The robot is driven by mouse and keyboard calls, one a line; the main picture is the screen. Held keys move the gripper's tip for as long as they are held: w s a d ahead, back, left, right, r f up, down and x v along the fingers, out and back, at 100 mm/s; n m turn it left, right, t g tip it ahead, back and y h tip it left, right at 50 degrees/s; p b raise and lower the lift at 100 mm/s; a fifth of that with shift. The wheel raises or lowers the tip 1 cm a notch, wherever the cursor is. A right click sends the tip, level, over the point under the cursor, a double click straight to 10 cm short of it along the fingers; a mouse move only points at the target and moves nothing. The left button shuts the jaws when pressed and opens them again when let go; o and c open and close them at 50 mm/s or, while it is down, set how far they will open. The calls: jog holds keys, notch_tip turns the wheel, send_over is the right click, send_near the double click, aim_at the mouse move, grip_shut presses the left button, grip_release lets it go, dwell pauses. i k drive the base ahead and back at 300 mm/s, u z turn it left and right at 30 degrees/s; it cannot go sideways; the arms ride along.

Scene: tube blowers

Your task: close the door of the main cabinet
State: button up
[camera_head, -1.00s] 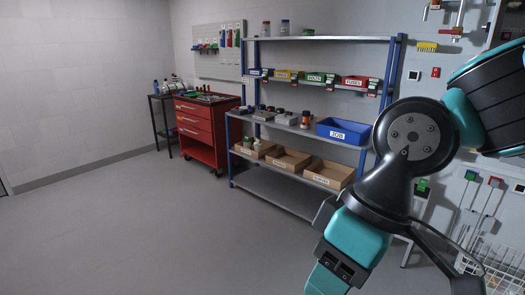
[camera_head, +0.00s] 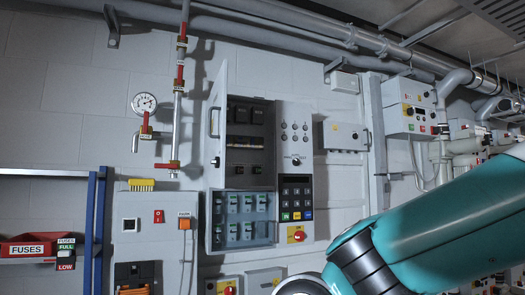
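The main cabinet (camera_head: 265,165) is mounted on the white block wall near the middle of the view. Its grey door (camera_head: 214,140) stands open on the left side, seen nearly edge-on, with a slim handle on it. The open bay shows dark breaker modules (camera_head: 245,140) above and rows of blue-grey units (camera_head: 242,218) below. To the right of the bay is a fixed panel with indicator lamps, a keypad (camera_head: 296,197) and a red-and-yellow knob (camera_head: 297,234). My teal arm crosses the lower right, in front of the wall; my gripper is outside the picture.
A pressure gauge (camera_head: 144,103) and a vertical pipe (camera_head: 178,105) with red valves are left of the door. Below them is a grey box with an orange plug (camera_head: 184,224). The blue shelf post (camera_head: 95,230) is at far left. Other control boxes (camera_head: 408,105) hang at right.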

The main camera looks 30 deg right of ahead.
aim_at(218, 112)
jog(key=z, duration=0.2)
jog(key=i, duration=0.4)
jog(key=u, duration=0.2)
jog(key=k, duration=0.4)
jog(key=u, duration=1.25)
jog(key=i, duration=1)
jog(key=z, duration=1.1)
jog(key=i, duration=0.6)
jog(key=z, duration=0.55)
